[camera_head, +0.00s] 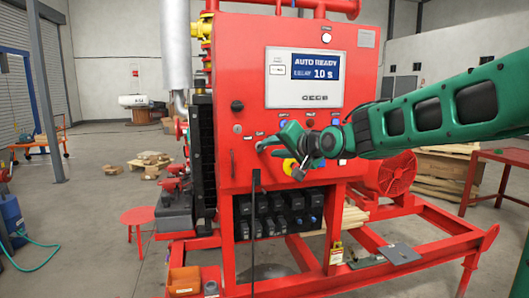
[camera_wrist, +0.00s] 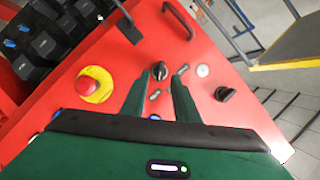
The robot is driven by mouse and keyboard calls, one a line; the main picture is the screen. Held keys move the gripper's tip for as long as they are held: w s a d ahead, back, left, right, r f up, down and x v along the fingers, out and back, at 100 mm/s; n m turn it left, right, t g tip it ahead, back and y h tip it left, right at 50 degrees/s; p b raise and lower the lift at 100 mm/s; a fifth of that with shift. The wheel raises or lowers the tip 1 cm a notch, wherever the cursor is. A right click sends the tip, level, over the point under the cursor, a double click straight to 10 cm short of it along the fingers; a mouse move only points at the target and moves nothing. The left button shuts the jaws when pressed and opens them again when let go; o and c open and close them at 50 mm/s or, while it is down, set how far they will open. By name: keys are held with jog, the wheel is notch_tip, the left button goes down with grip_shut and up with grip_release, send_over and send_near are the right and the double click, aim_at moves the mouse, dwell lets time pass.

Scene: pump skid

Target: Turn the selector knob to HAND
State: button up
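A red control panel (camera_head: 240,160) fills the middle of the head view. My gripper (camera_head: 268,146) is in front of its lower left part. In the wrist view, my gripper (camera_wrist: 161,76) is open, with its two fingers pointing at the panel. A black knob (camera_wrist: 160,70) shows between the fingertips, with a visible gap on each side; whether the fingers reach around it or stop short I cannot tell. In the head view this knob is hidden behind my gripper. Small labels lie near it, too small to read. A second black knob (camera_wrist: 224,93) is to the right.
A red mushroom button on a yellow disc (camera_wrist: 95,84) is left of the fingers. A round silver lock (camera_wrist: 203,71) and a black handle (camera_wrist: 178,18) are nearby. The display (camera_head: 306,77) reads AUTO READY. A red skid frame (camera_head: 440,232) extends right.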

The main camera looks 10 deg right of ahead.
aim_at(264, 148)
jog(key=shift+x, duration=2.45)
jog(key=shift+c, duration=0.4)
grip_shut()
